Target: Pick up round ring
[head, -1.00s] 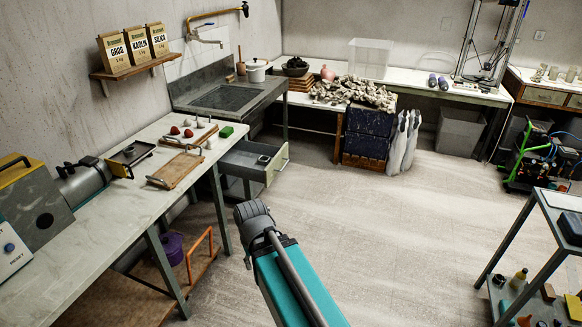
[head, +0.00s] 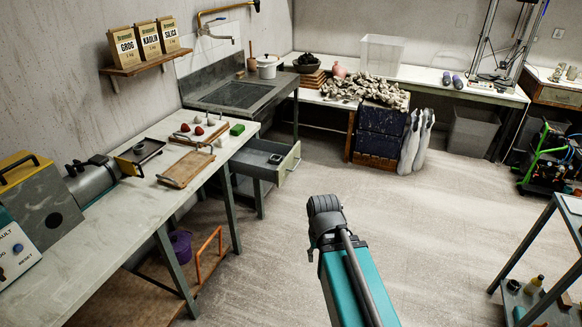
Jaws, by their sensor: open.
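I cannot make out a round ring for certain. A small dark object (head: 276,158) lies in the open drawer (head: 290,163) under the sink counter; it is too small to tell whether it is a ring. My arm, teal with a dark grey joint at its end, reaches up from the bottom of the head view, right of the drawer and over the floor. My gripper's fingers do not show.
A worktable (head: 110,225) on the left holds machines, a wooden board (head: 186,168) and small tools. A shelf cart (head: 545,250) stands at right. The middle floor is clear.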

